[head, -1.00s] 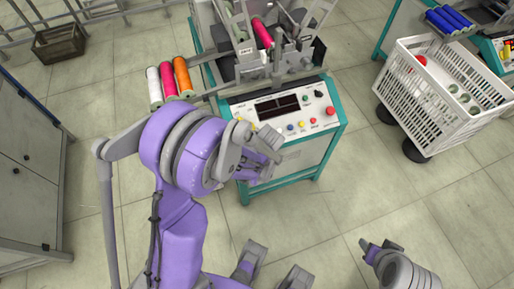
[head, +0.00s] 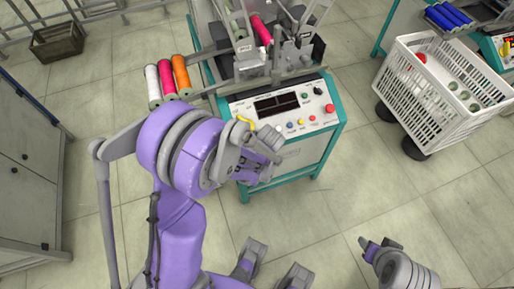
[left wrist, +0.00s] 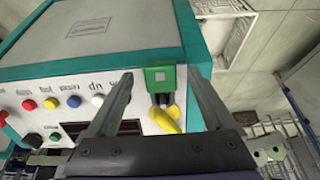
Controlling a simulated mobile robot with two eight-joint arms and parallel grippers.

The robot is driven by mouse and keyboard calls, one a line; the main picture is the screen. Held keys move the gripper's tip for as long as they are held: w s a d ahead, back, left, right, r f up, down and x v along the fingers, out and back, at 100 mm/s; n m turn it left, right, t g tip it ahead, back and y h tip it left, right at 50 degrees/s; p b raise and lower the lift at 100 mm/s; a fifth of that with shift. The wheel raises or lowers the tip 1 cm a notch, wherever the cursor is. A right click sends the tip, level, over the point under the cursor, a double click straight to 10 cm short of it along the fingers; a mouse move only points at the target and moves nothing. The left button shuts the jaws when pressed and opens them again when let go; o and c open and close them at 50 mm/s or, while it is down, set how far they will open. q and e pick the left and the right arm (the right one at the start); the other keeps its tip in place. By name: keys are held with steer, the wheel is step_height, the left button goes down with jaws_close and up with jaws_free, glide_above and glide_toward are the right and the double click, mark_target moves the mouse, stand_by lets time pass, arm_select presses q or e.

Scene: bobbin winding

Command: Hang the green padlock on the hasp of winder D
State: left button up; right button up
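The green padlock (left wrist: 161,77) shows in the left wrist view, in front of the panel edge of a winder. Its dark shackle (left wrist: 162,99) meets the yellow hasp (left wrist: 165,120); I cannot tell whether it passes through. My left gripper (left wrist: 160,88) has its fingers spread either side of the padlock, with gaps showing on both sides. In the head view the yellow hasp (head: 244,121) is at the left end of the winder's panel (head: 285,112), and my left wrist hides the padlock. My right gripper (head: 380,246) is low on the right, away from the winder, its finger opening unclear.
White, pink and orange spools (head: 167,78) stand left of the winder. A white wheeled basket (head: 425,97) is to the right, with another machine behind it. A grey cabinet (head: 28,190) is at the left. The floor in front is clear.

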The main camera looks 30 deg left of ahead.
arm_select(q)
steer(key=p+v, duration=0.2)
steer(key=v, duration=0.8)
steer(key=shift+r, duration=0.35)
steer(key=shift+s, duration=0.1)
stand_by(1.0)
